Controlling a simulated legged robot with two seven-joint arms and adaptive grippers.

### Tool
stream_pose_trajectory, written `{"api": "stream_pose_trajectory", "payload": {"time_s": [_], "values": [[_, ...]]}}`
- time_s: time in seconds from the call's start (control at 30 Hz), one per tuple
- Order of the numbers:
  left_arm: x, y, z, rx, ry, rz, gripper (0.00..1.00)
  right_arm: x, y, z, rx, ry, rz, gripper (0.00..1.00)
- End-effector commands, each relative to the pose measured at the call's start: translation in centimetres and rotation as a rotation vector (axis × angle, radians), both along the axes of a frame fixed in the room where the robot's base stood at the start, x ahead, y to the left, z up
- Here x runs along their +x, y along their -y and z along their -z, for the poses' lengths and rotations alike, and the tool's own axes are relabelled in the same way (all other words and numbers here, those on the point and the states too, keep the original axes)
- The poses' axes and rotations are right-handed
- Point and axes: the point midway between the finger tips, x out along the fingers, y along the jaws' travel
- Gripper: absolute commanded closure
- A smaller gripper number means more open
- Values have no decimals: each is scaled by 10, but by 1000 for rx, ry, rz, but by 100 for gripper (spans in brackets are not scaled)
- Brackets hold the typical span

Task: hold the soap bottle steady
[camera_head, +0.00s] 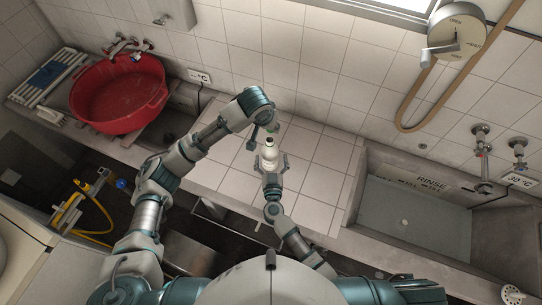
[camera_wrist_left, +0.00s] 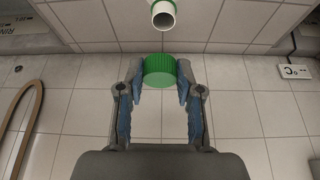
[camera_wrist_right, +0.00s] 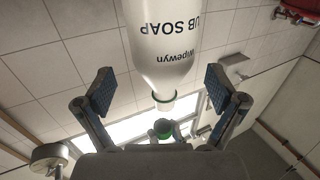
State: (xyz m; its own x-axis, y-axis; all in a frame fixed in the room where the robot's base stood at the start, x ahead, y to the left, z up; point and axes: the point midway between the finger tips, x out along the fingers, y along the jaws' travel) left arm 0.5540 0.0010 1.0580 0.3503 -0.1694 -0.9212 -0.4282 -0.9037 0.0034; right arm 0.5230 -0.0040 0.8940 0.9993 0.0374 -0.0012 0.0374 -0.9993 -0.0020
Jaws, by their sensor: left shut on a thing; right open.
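The white soap bottle (camera_head: 268,156) stands upright on the tiled counter (camera_head: 225,178), its mouth uncovered. In the right wrist view the bottle (camera_wrist_right: 163,40) shows upside down with its label. My right gripper (camera_head: 270,164) is open at the bottle, with visible gaps between its fingers and the bottle's sides. My left gripper (camera_wrist_left: 160,80) is shut on the green cap (camera_wrist_left: 160,70), which is apart from the open bottle mouth (camera_wrist_left: 163,14). In the head view my left gripper (camera_head: 272,127) is just behind and above the bottle, small and partly hidden by its wrist.
A red basin (camera_head: 120,92) sits at the back left. A recessed rinse sink (camera_head: 415,208) lies at the right, with taps (camera_head: 481,150) on the wall above it. A hose (camera_head: 455,75) hangs on the wall. Tiled counter around the bottle is clear.

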Motion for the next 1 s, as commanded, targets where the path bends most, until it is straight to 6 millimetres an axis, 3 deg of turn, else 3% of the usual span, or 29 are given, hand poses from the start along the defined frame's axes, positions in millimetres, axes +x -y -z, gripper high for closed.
{"api": "stream_pose_trajectory", "payload": {"time_s": [0.2,0.57,0.93,1.0], "values": [[0,-1,0,0,0,0,76,20,-1,0,1,0,0,5],[0,1,0,1,0,0,76,23,0,0,2,0,0,5],[0,0,0,0,0,0,76,23,-1,0,1,0,0,98],[0,0,1,0,0,0,76,23,-1,0,1,0,0,98]]}}
